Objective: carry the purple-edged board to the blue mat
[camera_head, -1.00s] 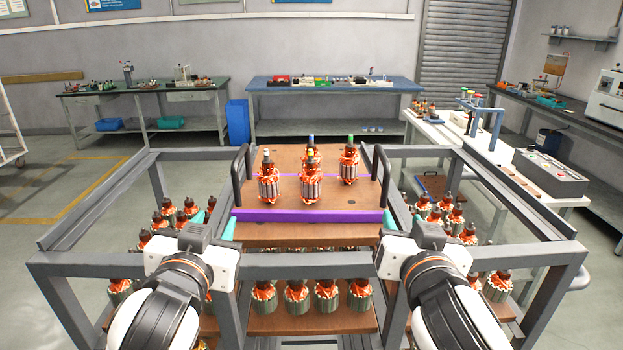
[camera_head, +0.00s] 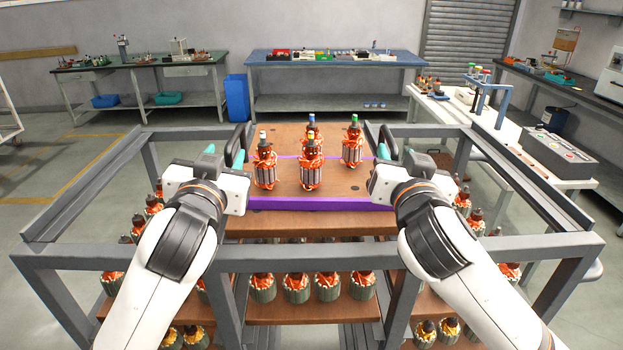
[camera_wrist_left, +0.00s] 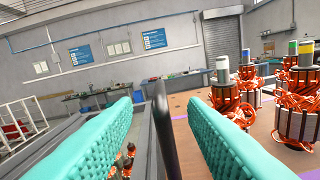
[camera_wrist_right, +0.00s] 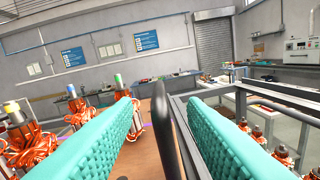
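The purple-edged board (camera_head: 325,204) lies on top of the grey cart frame and carries several copper armatures (camera_head: 311,168) with coloured tops. A black handle stands at each side of the board. My left gripper (camera_head: 231,153) is at the left handle; the left wrist view shows this handle (camera_wrist_left: 163,130) between its open teal fingers. My right gripper (camera_head: 391,150) is at the right handle; the right wrist view shows that handle (camera_wrist_right: 168,135) between its open teal fingers. Gaps remain beside both handles. I cannot make out a separate blue mat.
More armatures (camera_head: 295,287) stand on lower boards inside the cart frame (camera_head: 105,248). A blue-topped bench (camera_head: 335,60) with parts stands at the back, a green-topped bench (camera_head: 140,65) at the left. A white table (camera_head: 505,140) with a grey device stands at the right.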

